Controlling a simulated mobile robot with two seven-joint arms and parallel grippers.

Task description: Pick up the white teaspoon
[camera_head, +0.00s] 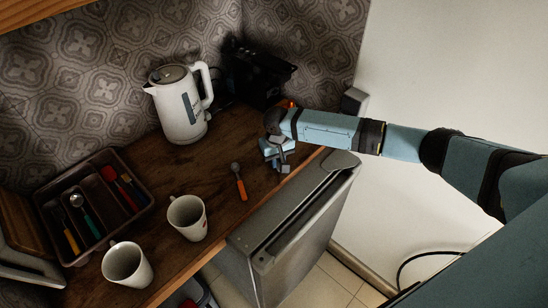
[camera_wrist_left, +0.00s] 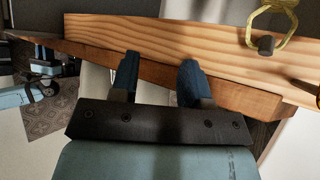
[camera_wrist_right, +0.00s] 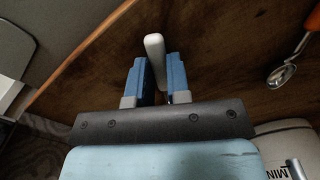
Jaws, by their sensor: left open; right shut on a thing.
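The white teaspoon (camera_wrist_right: 154,48) shows in the right wrist view as a pale, rounded handle end sticking out between the blue fingers. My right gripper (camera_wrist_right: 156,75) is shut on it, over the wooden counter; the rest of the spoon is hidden. In the head view my right gripper (camera_head: 279,160) is near the counter's front edge, right of the kettle, and the spoon cannot be made out clearly. My left gripper (camera_wrist_left: 158,75) is open and empty in the left wrist view, in front of a wooden board.
An orange-handled spoon (camera_head: 238,181) lies on the counter (camera_head: 160,165). A white kettle (camera_head: 180,112), two mugs (camera_head: 187,219) (camera_head: 127,266) and a cutlery tray (camera_head: 147,190) stand to the left. A black appliance (camera_head: 258,76) is behind. A yellow loop (camera_wrist_left: 270,14) hangs by the board (camera_wrist_left: 190,38).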

